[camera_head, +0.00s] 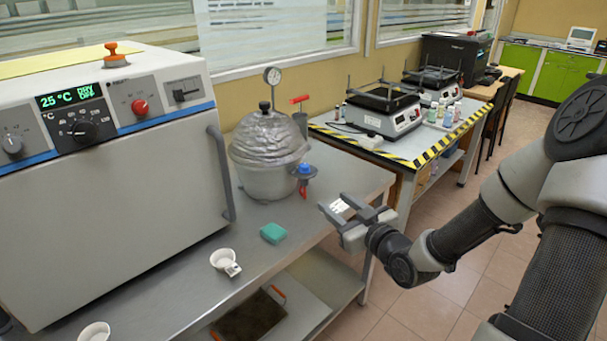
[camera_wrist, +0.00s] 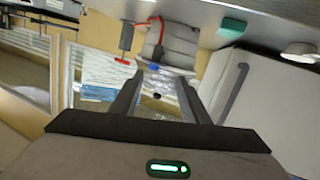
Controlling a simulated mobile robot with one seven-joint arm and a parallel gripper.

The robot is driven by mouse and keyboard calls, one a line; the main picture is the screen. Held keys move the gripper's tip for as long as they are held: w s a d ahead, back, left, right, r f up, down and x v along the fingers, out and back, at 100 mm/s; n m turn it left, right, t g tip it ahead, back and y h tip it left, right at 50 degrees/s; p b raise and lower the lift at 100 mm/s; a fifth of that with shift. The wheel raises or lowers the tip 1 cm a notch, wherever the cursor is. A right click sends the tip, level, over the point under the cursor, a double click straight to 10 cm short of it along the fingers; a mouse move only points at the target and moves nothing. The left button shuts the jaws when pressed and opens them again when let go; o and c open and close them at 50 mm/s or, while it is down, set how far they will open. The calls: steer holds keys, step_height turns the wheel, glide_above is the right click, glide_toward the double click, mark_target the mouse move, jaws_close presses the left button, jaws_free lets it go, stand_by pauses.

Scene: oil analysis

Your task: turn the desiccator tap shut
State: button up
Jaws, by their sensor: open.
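The desiccator (camera_head: 262,183) is a pale bowl with a foil-covered lid (camera_head: 270,137), standing on the metal bench beside the oven. Its tap (camera_head: 305,171) has a blue top and red parts, and sits on the bowl's right side. My gripper (camera_head: 338,209) is open and empty, to the right of and nearer than the tap, apart from it. In the wrist view, which appears upside down, my gripper (camera_wrist: 162,76) points toward the desiccator (camera_wrist: 178,44). The tap's blue part (camera_wrist: 153,66) shows between the fingers, with a red curved part above it.
The oven (camera_head: 130,170) stands left. A gauge (camera_head: 272,76) and a red-handled device (camera_head: 300,105) are behind the desiccator. Hotplates (camera_head: 385,108) stand on the striped table beyond.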

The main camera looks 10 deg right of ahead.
steer(key=m+t, duration=0.1)
steer(key=t, duration=0.1)
steer(key=b, duration=0.2)
glide_toward(307, 168)
steer(key=x, duration=0.8)
steer(key=shift+w+a+r, duration=0.1)
steer(key=shift+w+a, duration=0.1)
steer(key=shift+w, duration=0.1)
steer(key=c, duration=1.1)
steer(key=shift+o, duration=0.2)
steer(key=shift+y, duration=0.3)
